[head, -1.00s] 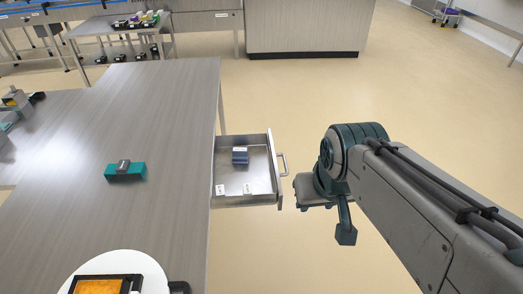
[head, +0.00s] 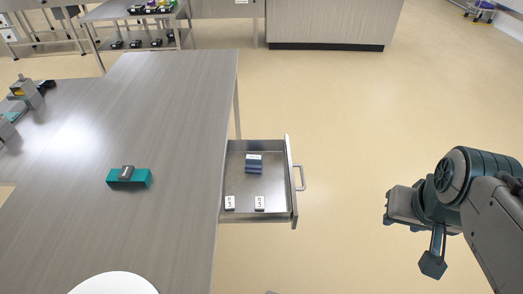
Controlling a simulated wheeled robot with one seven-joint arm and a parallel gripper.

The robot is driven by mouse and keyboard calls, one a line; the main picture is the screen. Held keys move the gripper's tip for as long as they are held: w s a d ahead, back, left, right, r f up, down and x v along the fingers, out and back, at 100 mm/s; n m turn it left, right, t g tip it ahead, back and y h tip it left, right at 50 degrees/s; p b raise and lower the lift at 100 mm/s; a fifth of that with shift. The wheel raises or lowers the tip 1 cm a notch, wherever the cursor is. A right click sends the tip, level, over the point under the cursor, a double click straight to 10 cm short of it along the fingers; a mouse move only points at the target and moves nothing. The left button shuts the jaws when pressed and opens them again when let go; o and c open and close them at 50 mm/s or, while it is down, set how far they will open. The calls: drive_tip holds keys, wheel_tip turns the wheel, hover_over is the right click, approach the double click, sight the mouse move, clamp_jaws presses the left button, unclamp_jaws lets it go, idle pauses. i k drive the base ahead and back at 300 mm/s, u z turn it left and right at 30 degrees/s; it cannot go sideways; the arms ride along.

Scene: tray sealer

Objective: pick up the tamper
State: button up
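A teal block (head: 129,178) with a small dark piece (head: 126,172) on top lies on the long grey table. An open metal drawer (head: 243,207) at the table's right side holds a dark blue item (head: 254,168) with a white label, plus two small pieces with white labels (head: 230,203) (head: 260,203). I cannot tell for sure which of these is the tamper. My gripper (head: 403,206) is at the right over the floor, well apart from the drawer and the table. Its fingers do not show clearly, and I see nothing held.
The drawer's handle (head: 300,177) juts right toward the arm. A white round plate (head: 113,284) is cut off at the bottom edge. Equipment (head: 22,94) stands on the table's left part. A grey cabinet (head: 326,22) stands at the back. Floor between drawer and arm is clear.

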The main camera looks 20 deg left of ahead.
sight(253, 162)
drive_tip(key=i, duration=2.25)
drive_tip(key=u, duration=3.05)
